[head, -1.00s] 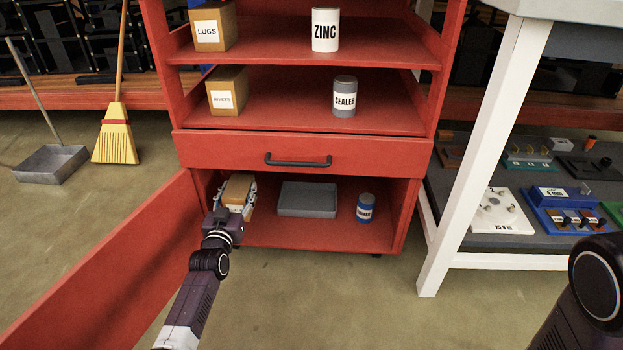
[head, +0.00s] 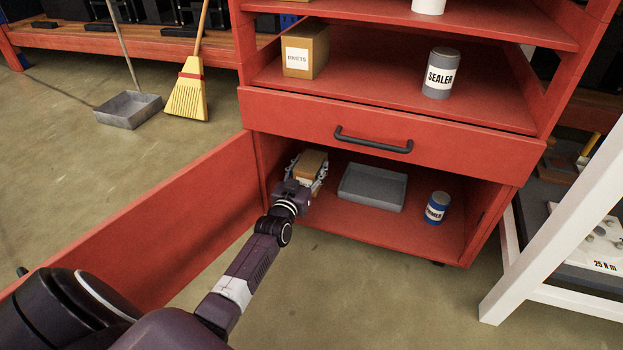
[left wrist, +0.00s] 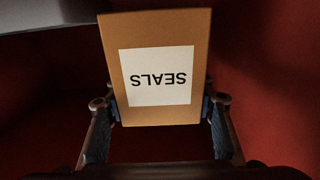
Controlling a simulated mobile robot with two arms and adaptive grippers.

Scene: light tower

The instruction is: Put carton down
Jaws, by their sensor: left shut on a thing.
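A brown carton (head: 312,161) is inside the open lower compartment of the red cabinet (head: 390,110), at its left side. In the left wrist view the carton (left wrist: 160,30) shows a white label reading SEALS, upside down. My left gripper (head: 308,176) reaches in from the front and is shut on the carton, one finger on each side. The gripper's fingers also show in the left wrist view (left wrist: 158,118). Whether the carton touches the compartment floor (head: 340,224) is hard to tell. My right gripper is not in view.
A grey tray (head: 372,190) lies right of the carton, and a blue can (head: 437,208) stands farther right. The open red door (head: 150,225) is left of my arm. A drawer (head: 300,118) is above. A RIVETS carton (head: 305,52) and SEALER can (head: 441,75) stand on the shelf.

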